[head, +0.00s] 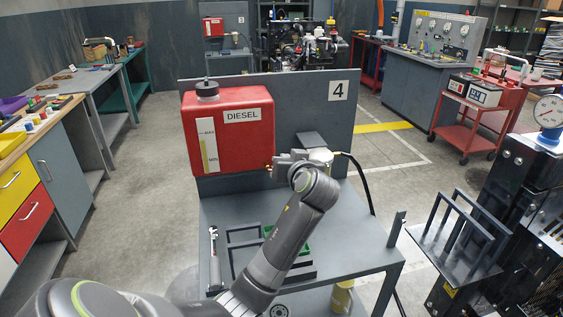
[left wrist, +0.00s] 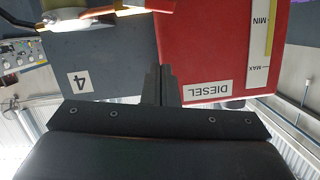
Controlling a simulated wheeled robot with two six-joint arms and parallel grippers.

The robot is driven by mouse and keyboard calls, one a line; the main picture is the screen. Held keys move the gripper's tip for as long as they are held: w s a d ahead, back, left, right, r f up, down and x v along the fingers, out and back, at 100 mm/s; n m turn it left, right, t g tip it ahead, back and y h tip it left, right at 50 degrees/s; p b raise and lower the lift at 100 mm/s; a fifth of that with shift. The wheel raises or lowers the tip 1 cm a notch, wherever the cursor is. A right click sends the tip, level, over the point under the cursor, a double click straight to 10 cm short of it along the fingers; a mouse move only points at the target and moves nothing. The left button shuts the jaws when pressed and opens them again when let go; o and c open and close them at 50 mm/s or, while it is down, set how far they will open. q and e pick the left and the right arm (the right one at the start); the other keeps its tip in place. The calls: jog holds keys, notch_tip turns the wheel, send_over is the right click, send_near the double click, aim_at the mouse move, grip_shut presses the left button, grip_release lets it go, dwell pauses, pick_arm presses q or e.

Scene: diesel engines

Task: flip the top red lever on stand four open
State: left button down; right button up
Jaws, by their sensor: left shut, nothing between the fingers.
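Stand four (head: 345,115) is a grey upright panel with a "4" label, behind a bench. A red DIESEL tank (head: 235,125) hangs on its left part; the tank also fills the right of the left wrist view (left wrist: 215,50), upside down. My left gripper (head: 277,160) is at the tank's lower right corner, in front of the panel. Its fingers (left wrist: 159,85) are shut and empty. A thin orange-red bar (left wrist: 100,17), possibly the lever, crosses the top of the wrist view, apart from the fingertips there. In the head view, my gripper and arm hide most of the fittings.
A pale cylindrical filter (head: 320,156) with a black hose is right of my gripper. The bench (head: 345,245) below holds a wrench-like tool (head: 214,255) and a dark rack (head: 245,236). A black machine (head: 520,180) with a gauge stands at right.

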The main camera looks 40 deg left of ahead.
pick_arm(q)
jog(key=b+v, duration=0.1)
jog(key=v, duration=0.5)
jog(key=shift+f, duration=0.1)
dwell(0.4)
